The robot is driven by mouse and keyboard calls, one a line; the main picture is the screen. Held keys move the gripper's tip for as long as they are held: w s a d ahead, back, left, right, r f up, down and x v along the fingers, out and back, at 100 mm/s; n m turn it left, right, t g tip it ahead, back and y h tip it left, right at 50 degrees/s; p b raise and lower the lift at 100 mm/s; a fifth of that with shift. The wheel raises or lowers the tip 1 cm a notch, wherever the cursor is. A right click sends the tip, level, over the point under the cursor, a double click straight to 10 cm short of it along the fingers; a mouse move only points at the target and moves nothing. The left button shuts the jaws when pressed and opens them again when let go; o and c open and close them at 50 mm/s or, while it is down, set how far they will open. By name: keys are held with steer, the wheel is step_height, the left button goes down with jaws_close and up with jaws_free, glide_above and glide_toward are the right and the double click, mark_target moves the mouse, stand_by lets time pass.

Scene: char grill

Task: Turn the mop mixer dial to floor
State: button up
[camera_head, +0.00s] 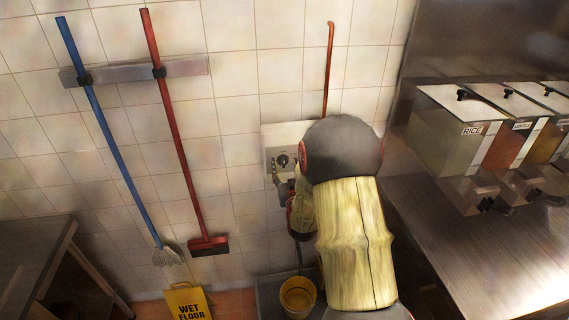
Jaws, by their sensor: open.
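The mop mixer is a pale panel (270,136) on the tiled wall, with a copper pipe (329,65) rising above it. A small dark round dial (283,160) shows on its front. The dial's marks are too small to read, so its setting cannot be told. My arm covers the right part of the panel. My gripper (281,182) shows only as a small grey and dark shape just below the dial, partly hidden by my arm. It appears open, with nothing seen in it. Whether it touches the dial cannot be told.
A yellow bucket (298,296) stands below the panel. A yellow wet floor sign (188,302) is at the bottom left. A blue mop (105,130) and a red brush (178,130) hang on the left. A steel counter (480,255) with food bins is on the right.

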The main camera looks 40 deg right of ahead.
steer(key=shift+x, duration=1.05)
steer(key=shift+c, duration=1.2)
steer(key=c, duration=0.9)
steer(key=shift+c, duration=0.2)
